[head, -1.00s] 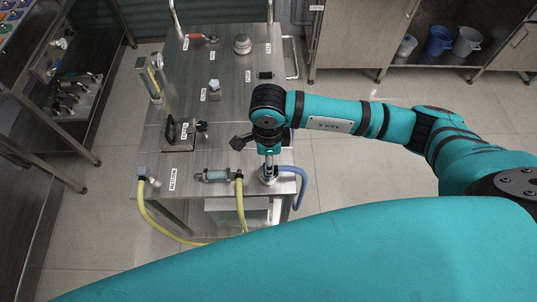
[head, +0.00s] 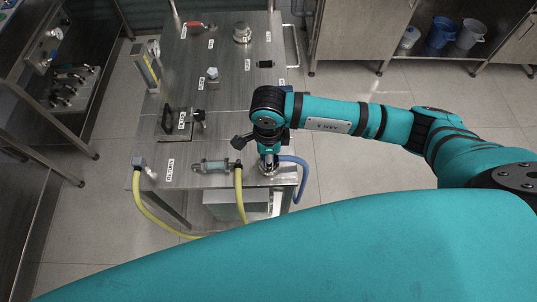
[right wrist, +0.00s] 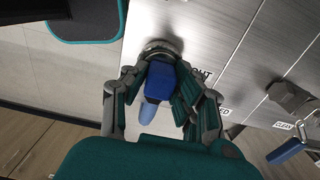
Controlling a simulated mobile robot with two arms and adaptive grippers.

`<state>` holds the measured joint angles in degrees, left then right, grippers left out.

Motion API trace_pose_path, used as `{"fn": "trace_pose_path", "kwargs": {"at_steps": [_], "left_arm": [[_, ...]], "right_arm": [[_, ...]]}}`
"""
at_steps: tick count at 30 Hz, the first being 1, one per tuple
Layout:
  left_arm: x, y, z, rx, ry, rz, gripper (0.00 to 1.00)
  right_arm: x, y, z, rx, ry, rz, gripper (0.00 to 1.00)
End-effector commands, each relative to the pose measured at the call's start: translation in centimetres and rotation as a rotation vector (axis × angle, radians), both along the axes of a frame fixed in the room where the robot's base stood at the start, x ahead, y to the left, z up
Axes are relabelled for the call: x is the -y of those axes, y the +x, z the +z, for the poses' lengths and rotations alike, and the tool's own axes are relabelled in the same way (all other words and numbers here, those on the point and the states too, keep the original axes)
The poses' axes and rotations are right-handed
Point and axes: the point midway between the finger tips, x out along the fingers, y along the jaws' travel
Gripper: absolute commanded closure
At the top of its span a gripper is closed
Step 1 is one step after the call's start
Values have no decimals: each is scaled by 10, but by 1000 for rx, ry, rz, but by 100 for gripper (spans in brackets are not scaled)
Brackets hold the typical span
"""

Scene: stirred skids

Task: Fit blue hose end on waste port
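The blue hose end (right wrist: 160,82) sits between the fingers of my right gripper (right wrist: 160,92) in the right wrist view, with a finger close against each side. A round metal port collar (right wrist: 160,47) shows directly beyond it. The hose end overlaps the collar in that view, and I cannot tell whether it is seated. In the head view my right gripper (head: 268,160) points down at the cart's near right corner. The blue hose (head: 303,176) loops from there over the right edge. The waste label is not readable. My left gripper is out of view.
The steel cart top (head: 225,125) carries a clear inline filter (head: 215,166), a yellow hose (head: 147,212), a black-handled valve (head: 175,121) and several labelled fittings. A shelf rack stands at left. Cabinets with buckets (head: 441,36) stand at the back right. The floor right of the cart is clear.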

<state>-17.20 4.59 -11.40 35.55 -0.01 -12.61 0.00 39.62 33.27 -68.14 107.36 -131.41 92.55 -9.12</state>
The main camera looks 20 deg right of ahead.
Motion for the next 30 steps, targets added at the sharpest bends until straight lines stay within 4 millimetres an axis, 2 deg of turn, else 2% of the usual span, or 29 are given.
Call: {"fn": "trace_pose_path", "kwargs": {"at_steps": [1, 4, 30], "left_arm": [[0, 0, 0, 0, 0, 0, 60], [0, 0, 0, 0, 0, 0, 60], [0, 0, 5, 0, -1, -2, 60]], "right_arm": [[0, 0, 0, 0, 0, 0, 89], [0, 0, 0, 0, 0, 0, 100], [0, 0, 12, 0, 0, -1, 100]]}}
